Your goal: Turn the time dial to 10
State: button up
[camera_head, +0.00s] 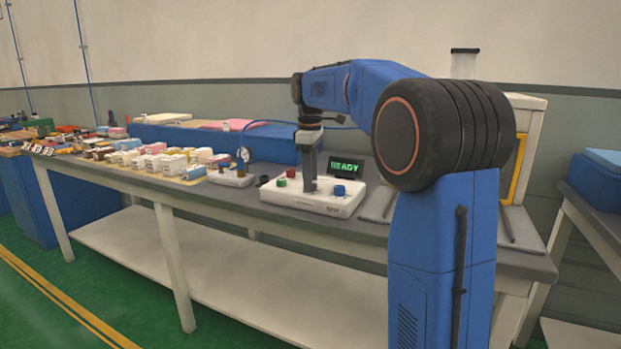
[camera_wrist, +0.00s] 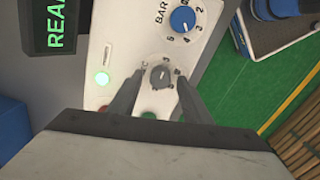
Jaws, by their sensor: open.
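The white control box (camera_head: 325,206) stands on the bench. My gripper (camera_head: 309,187) points straight down over its middle. In the wrist view my gripper (camera_wrist: 159,84) is open, with one finger on each side of a small grey dial (camera_wrist: 160,76). I cannot tell whether the fingers touch it. The dial has a light pointer line.
A display (camera_head: 345,167) reads READY in green behind the box. A red knob (camera_head: 291,173) is left of my gripper. Several small boxes (camera_head: 150,159) crowd the bench further left.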

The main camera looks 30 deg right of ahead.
jog(key=shift+c, duration=0.6)
jog(key=c, duration=0.9)
jog(key=shift+m, duration=0.4)
jog(key=m, duration=0.5)
jog(key=shift+w+m, duration=0.1)
jog(key=shift+m, duration=0.2)
jog(key=m, duration=0.5)
jog(key=shift+d, duration=0.1)
jog(key=shift+m, duration=0.3)
jog(key=o, duration=1)
